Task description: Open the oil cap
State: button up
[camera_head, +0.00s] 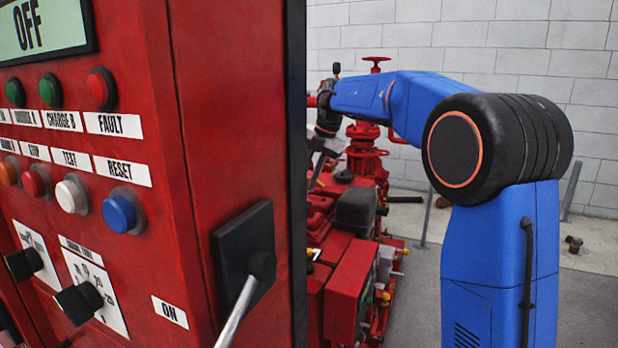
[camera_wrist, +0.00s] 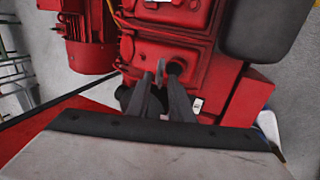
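In the wrist view, the two dark fingers of my gripper (camera_wrist: 161,82) point away from the camera over a red engine block (camera_wrist: 170,45). A gap shows between the fingers. I cannot tell for sure which part is the oil cap, or whether the fingers touch anything. In the head view, my blue arm reaches left over the red pumpset (camera_head: 345,225), and the gripper end is partly hidden behind the control panel.
The red control panel (camera_head: 240,110) with buttons and a lever fills the left of the head view, close to my arm. A red valve with a handwheel (camera_head: 376,62) rises behind the engine. A dark box (camera_wrist: 268,28) is at upper right of the wrist view. Floor at right is mostly free.

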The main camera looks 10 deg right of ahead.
jog(key=shift+r, duration=0.15)
jog(key=v, duration=1.7)
jog(key=shift+d, duration=0.15)
jog(key=shift+s, duration=0.1)
